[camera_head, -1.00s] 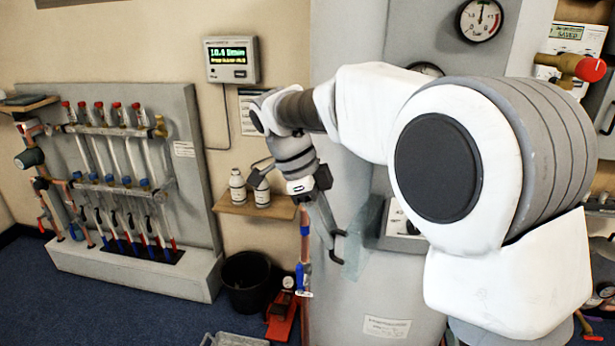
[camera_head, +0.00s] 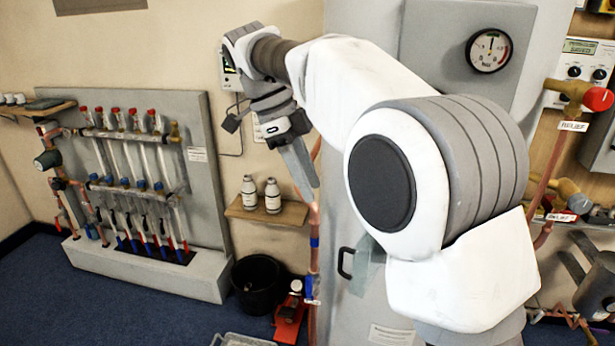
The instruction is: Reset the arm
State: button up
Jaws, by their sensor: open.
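My arm reaches out from the right of the head view, its white and grey links bent at the elbow. My gripper (camera_head: 301,178) hangs at its end in the upper middle, pointing down and slightly right, in front of the wall and beside the grey cabinet. Its grey fingers overlap in this view, so the gap between them is hard to see. They are open, and nothing shows between them. The gripper appears above and to the right of two white bottles (camera_head: 261,196). My wrist covers most of the wall display (camera_head: 229,72).
The bottles stand on a small wooden shelf (camera_head: 266,216). The tube manifold panel (camera_head: 205,228) is at left. A black bucket (camera_head: 257,286) and a red pump (camera_head: 290,318) are on the floor. The grey cabinet (camera_head: 362,205) with its handle (camera_head: 344,263) stands behind my arm.

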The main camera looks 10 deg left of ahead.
jog(key=shift+d, duration=0.1)
jog(key=s+d+r+n+t+y+p, duration=0.1)
jog(key=s+d+r+n+y+p, duration=0.15)
jog(key=s+d+n, duration=0.4)
jog(key=s+d+r+n+t+y+p, duration=0.1)
jog(key=d+r+n+p, duration=0.2)
jog(key=d, duration=0.7)
jog(key=s+d+f+n+t+y+p, duration=0.1)
jog(key=s+d+f+n+t+p, duration=0.1)
jog(key=s+d+n, duration=0.6)
jog(key=s+f+t, duration=0.1)
jog(key=s+f, duration=0.1)
jog(key=s, duration=0.2)
jog(key=shift+d+n+t+p, duration=0.3)
jog(key=shift+d+n+p, duration=0.05)
jog(key=shift+d, duration=0.05)
